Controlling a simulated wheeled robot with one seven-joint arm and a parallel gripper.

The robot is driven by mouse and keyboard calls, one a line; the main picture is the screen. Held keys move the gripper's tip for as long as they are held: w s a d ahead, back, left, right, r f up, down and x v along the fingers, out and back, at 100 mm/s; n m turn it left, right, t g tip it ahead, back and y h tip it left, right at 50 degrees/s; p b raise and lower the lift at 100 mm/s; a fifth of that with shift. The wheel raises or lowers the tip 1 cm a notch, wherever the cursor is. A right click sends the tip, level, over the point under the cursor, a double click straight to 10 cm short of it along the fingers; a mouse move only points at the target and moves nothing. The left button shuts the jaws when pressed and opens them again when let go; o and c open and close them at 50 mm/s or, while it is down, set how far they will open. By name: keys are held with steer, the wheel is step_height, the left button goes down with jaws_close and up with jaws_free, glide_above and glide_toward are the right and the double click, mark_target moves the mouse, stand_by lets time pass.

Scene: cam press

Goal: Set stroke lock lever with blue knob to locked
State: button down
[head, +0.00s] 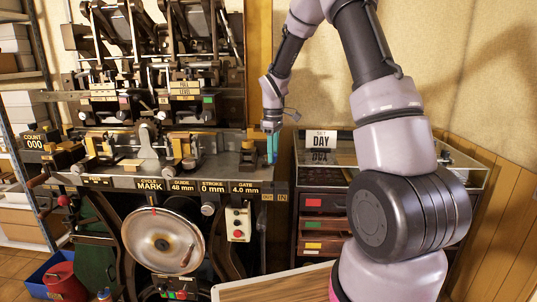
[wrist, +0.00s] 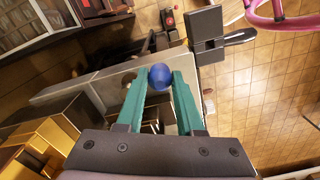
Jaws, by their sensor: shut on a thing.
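The blue knob (wrist: 160,77) of the stroke lock lever shows between the fingertips in the wrist view. My gripper (wrist: 159,84) is closed on it, with one teal finger on each side. The lever's arm below the knob is hidden, and I cannot tell its position. In the head view my gripper (head: 272,148) points down at the right end of the press bench (head: 225,172). The knob is not clearly visible there.
A glass-topped drawer cabinet (head: 322,205) with a "DAY" sign (head: 321,140) stands right of the press. The handwheel (head: 162,243) and a button box (head: 238,223) are on the press front. A black plate with a handle (wrist: 210,38) lies beyond the knob.

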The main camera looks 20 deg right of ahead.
steer(key=shift+w+d+n, duration=0.15)
steer(key=shift+d+n, duration=0.6)
steer(key=shift+n, duration=0.45)
steer(key=c, duration=0.5)
jaws_free()
steer(key=shift+c, duration=0.2)
steer(key=shift+r, duration=0.1)
step_height(320, 180, up, 11)
steer(key=shift+f, duration=0.2)
